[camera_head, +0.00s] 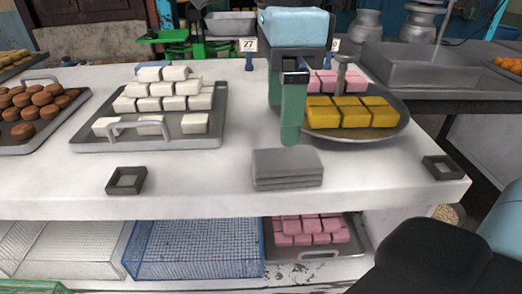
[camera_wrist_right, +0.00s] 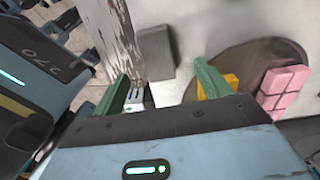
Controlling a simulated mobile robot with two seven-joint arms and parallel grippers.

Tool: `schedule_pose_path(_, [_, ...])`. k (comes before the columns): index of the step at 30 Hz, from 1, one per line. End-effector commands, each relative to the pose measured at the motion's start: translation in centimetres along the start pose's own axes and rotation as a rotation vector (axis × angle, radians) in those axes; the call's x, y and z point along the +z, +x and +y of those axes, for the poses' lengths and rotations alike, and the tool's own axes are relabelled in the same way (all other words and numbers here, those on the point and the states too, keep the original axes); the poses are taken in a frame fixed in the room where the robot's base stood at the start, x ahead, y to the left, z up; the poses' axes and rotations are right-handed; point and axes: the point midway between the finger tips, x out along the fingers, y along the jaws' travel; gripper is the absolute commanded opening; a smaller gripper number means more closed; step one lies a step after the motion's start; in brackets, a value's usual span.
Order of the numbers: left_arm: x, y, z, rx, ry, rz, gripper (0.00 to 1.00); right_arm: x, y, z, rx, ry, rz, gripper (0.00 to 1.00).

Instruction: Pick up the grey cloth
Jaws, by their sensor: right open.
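The grey cloth (camera_head: 287,168) lies folded in a flat stack near the front edge of the white counter, right of its middle. It also shows in the right wrist view (camera_wrist_right: 156,53), ahead of the fingertips and roughly between their lines. My right gripper (camera_head: 287,118) points down above the counter, behind the cloth in the head view. Its green fingers are spread wide and empty in the right wrist view (camera_wrist_right: 160,82). In the head view, the nearer finger mostly hides the other. My left gripper is not in view.
A round pan (camera_head: 372,133) with yellow and pink sweets stands right of my right gripper. A tray (camera_head: 220,128) of white sweets is at left. Small square dark holders (camera_head: 126,180) (camera_head: 441,168) sit near the front edge. Bare counter lies left of the cloth.

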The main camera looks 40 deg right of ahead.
Motion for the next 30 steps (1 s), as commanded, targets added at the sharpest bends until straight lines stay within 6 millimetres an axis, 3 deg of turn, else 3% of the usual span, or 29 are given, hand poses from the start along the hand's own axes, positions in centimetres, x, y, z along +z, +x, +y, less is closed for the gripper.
schedule_pose_path(5, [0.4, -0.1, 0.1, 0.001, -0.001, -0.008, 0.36, 0.0, 0.1, 0.0, 0.001, 0.000, 0.001, 0.76])
schedule_pose_path(12, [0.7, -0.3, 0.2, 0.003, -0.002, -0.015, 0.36, -0.1, 2.3, 0.0, 0.003, 0.001, 0.001, 0.76])
schedule_pose_path(19, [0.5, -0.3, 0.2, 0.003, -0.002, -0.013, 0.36, -0.2, 3.0, 0.1, 0.001, 0.000, 0.000, 0.76])
schedule_pose_path(30, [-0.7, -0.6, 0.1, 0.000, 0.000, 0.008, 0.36, -0.7, 7.5, 0.4, 0.002, 0.001, 0.001, 0.76])
